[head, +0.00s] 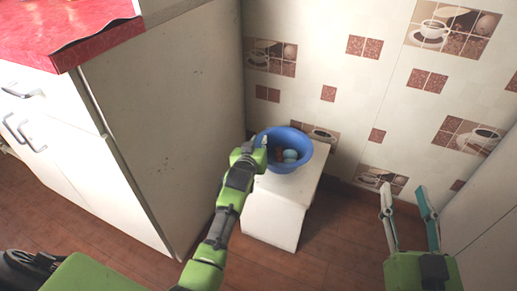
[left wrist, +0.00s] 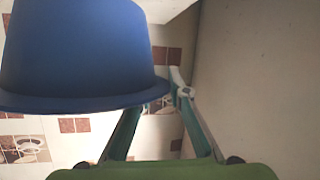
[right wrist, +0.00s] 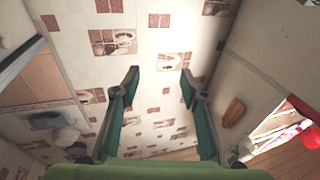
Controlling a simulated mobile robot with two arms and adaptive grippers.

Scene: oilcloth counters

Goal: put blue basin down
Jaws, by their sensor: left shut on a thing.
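The blue basin (head: 307,158) is upright at the white stool-like block (head: 272,218), over its top in the head view. I cannot tell whether its base touches the block. A light-blue round thing (head: 290,154) and a reddish-brown thing lie inside it. My left gripper (head: 262,143) is shut on the basin's left rim. In the left wrist view the basin (left wrist: 75,50) fills the upper left and hides part of one finger. My right gripper (head: 402,188) is open and empty, off to the right of the block; its spread fingers also show in the right wrist view (right wrist: 161,84).
A white cabinet (head: 165,120) with a red counter top (head: 75,25) stands at the left. A tiled wall (head: 330,60) is close behind the block. A pale panel (head: 485,215) stands at the right. Brown floor (head: 335,245) is clear between the block and my right gripper.

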